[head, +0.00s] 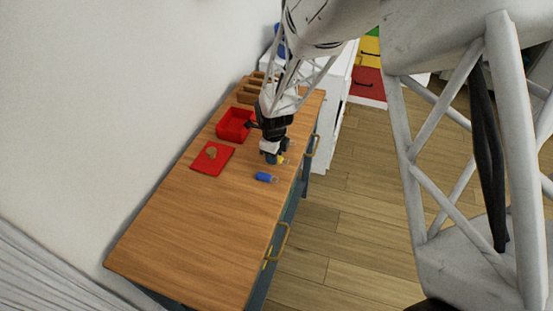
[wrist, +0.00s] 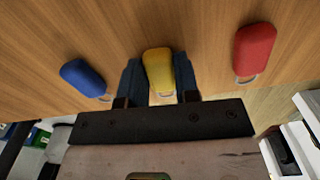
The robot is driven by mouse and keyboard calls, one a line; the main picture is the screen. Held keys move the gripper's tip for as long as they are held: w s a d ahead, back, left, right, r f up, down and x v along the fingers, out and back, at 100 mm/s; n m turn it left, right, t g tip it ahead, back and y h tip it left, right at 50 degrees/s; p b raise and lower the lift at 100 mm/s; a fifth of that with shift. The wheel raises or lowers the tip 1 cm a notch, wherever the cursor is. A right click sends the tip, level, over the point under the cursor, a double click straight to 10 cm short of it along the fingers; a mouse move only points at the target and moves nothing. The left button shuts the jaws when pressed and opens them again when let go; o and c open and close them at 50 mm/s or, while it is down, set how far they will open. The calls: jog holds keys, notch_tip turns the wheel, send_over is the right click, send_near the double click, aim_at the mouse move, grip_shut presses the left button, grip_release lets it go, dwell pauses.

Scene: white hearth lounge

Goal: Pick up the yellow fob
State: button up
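The yellow fob (wrist: 158,70) lies between the two fingers of my gripper (wrist: 159,78) in the wrist view, its metal ring toward the palm. The fingers are close along both of its sides; I cannot tell whether they press on it. In the head view my gripper (head: 271,158) points down at the wooden table, and a bit of the yellow fob (head: 281,161) shows beside it. The fob appears at table height; any gap beneath it is not visible.
A blue fob (wrist: 83,77) and a red fob (wrist: 254,50) flank the yellow one. On the table (head: 190,235) are a red tray (head: 224,128), a red mat (head: 202,165) with a brown item, and a wooden organizer (head: 246,98). The table's near end is clear.

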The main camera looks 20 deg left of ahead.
jog(key=shift+c, duration=1.4)
jog(key=shift+r, duration=0.1)
jog(key=shift+r, duration=0.65)
jog(key=shift+s+d+r, duration=0.1)
jog(key=shift+s+r, duration=0.1)
jog(key=shift+r, duration=0.35)
jog(key=shift+s+d+r, duration=0.1)
jog(key=shift+s+r, duration=0.05)
jog(key=shift+r, duration=0.4)
jog(key=s+d+r, duration=0.1)
jog(key=s+d, duration=0.7)
jog(key=s, duration=0.4)
jog(key=shift+s+d+r, duration=0.15)
jog(key=shift+s+d, duration=0.05)
jog(key=shift+d, duration=0.15)
